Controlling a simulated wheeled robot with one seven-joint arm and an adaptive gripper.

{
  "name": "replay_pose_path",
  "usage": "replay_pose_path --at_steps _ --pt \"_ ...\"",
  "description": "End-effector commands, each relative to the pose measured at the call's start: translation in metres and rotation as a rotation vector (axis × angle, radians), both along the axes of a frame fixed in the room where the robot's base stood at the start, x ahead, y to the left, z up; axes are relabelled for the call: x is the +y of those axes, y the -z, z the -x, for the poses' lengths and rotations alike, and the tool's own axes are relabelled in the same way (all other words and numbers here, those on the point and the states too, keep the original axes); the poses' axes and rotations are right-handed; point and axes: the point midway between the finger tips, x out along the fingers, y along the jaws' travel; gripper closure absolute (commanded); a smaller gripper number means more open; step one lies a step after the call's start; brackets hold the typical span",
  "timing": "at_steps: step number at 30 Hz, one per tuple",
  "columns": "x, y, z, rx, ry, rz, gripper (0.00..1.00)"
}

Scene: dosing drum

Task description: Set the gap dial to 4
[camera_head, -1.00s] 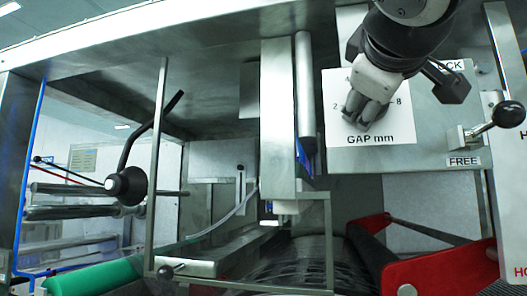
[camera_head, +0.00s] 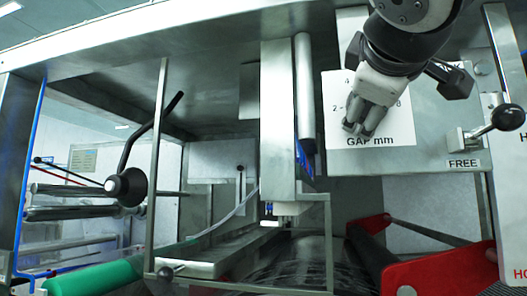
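The white gap plate (camera_head: 342,135) is at the upper right, marked "GAP mm". A 4 shows at its upper left, a 2 at its left and part of an 8 at its right. My gripper (camera_head: 359,128) is in front of the plate, with its fingertips close together over the dial's place. The dial knob and its pointer are hidden behind the fingers, so the setting cannot be read. Whether the fingers hold the knob cannot be told.
A black-knobbed lever (camera_head: 507,116) is right of the plate, by the "FREE" label (camera_head: 463,163). A vertical steel post (camera_head: 277,120) stands left of the plate. Red brackets (camera_head: 440,272) and a dark drum (camera_head: 305,262) lie below. A black-handled crank (camera_head: 127,186) is at the left.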

Motion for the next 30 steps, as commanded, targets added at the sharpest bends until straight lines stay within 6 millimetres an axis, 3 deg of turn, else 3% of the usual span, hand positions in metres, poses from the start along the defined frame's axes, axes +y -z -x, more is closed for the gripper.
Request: replay_pose_path --at_steps 11,24,30 --pt "0.003 -0.001 0.006 -0.003 -0.002 0.0 0.25" --pt "0.027 -0.001 0.081 -0.004 -0.002 0.001 0.25" --pt "0.035 0.0 0.107 -0.002 -0.001 0.0 0.25"
